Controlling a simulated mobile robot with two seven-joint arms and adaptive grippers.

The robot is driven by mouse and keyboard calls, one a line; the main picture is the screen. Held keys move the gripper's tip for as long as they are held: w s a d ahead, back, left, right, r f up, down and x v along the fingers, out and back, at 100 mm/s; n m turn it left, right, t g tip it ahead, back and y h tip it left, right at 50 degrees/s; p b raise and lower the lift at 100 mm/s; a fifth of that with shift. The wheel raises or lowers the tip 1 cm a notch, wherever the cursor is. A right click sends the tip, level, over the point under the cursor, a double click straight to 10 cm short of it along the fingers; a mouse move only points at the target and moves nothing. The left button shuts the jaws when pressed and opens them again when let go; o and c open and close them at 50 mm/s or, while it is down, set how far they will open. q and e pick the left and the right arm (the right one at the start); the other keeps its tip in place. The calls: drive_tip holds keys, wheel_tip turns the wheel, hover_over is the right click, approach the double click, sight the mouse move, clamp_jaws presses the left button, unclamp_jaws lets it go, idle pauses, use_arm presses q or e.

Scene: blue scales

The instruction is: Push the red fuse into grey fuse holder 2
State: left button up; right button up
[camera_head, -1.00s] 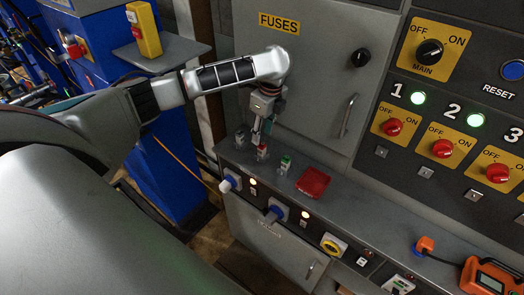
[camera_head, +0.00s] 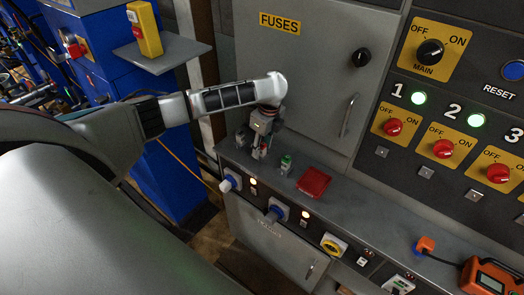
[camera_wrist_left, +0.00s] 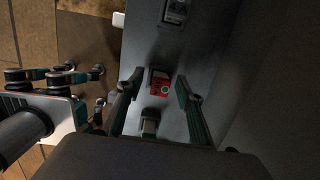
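The red fuse (camera_wrist_left: 160,82) stands on the grey ledge in the left wrist view. In the head view it shows as a small red patch (camera_head: 262,153) at grey fuse holder 2, mostly hidden by the gripper. My left gripper (camera_wrist_left: 158,88) is open over the fuse, with one finger on each side and gaps between fingers and fuse. In the head view the left gripper (camera_head: 259,148) points down at the ledge. Whether the fuse is fully seated is hidden. Teal and dark jointed parts (camera_wrist_left: 50,75), possibly my right gripper, show at left in the wrist view.
Another grey fuse holder (camera_head: 241,136) is to the left, and a green fuse (camera_head: 286,163) is to the right. The grey cabinet (camera_head: 305,80) rises close behind. Plugs (camera_head: 230,184) stick out from the ledge's front.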

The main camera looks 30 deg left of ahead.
use_arm(q)
clamp_jaws()
drive_tip(key=shift+r, duration=0.1)
wheel_tip(320, 180, up, 20)
idle(0.7)
idle(0.4)
drive_tip(key=m+t+h, duration=0.1)
drive_tip(key=m, duration=1.1)
hover_over(262, 144)
wheel_tip(262, 144, down, 10)
drive_tip(key=shift+s+d+r, duration=0.15)
drive_tip(key=shift+r, duration=0.05)
wheel_tip(262, 144, down, 4)
drive_tip(key=m, duration=0.3)
drive_tip(key=m+h, duration=0.1)
drive_tip(key=m, duration=0.2)
drive_tip(key=shift+r+t, duration=0.2)
drive_tip(key=shift+t, duration=0.1)
